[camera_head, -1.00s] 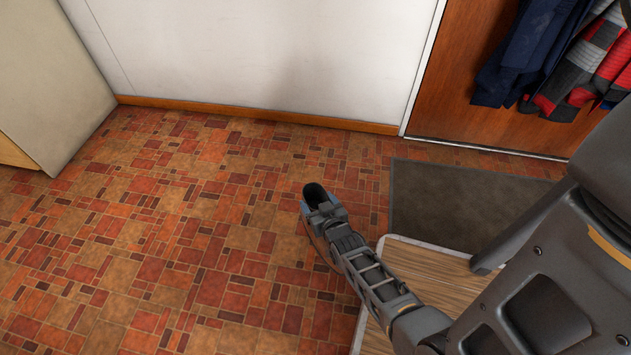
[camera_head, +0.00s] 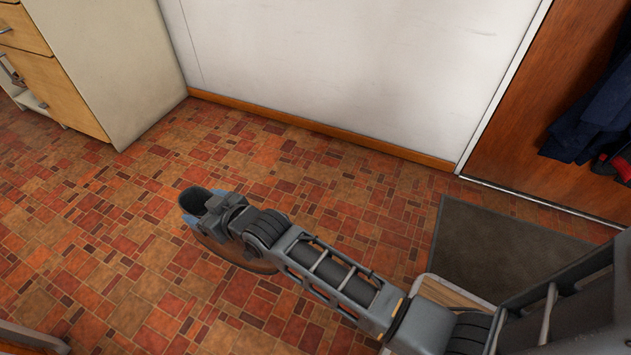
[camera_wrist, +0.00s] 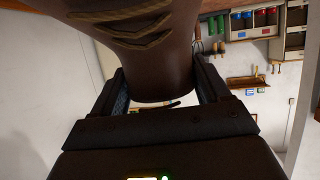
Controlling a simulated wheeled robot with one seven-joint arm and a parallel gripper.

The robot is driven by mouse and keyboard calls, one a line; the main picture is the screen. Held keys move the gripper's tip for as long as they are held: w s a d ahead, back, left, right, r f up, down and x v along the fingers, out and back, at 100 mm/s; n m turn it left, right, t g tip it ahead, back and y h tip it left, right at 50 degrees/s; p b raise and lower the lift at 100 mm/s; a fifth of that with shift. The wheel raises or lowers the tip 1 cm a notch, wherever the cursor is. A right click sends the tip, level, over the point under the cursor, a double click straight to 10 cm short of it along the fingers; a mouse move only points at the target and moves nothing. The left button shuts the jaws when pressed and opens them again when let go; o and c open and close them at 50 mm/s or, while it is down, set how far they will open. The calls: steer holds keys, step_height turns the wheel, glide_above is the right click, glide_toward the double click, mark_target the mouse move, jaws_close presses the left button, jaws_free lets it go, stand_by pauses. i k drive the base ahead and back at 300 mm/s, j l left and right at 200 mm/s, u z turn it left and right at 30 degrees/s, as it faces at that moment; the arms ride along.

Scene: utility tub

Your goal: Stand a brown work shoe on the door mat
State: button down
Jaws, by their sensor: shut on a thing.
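The brown work shoe (camera_wrist: 150,65) fills the upper middle of the wrist view, with its laces at the top. My gripper (camera_wrist: 160,88) is shut on it, one finger on each side of the shoe. In the head view my gripper (camera_head: 213,215) is left of centre, and the shoe (camera_head: 194,200) shows its dark opening and a strip of brown behind the gripper. The shoe is held over the tiled floor; its height is hard to tell. The dark grey door mat (camera_head: 500,245) lies at the right, in front of the wooden door, well apart from the shoe.
A cabinet with drawers (camera_head: 100,65) stands at the upper left. A wooden-topped surface (camera_head: 445,295) shows beside the mat, partly behind my arm. Dark clothes (camera_head: 600,115) hang on the door (camera_head: 545,110). The tiled floor (camera_head: 330,215) between shoe and mat looks clear.

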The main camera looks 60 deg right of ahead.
mark_target(511, 289)
steer(key=z, duration=1.25)
steer(key=k, duration=0.05)
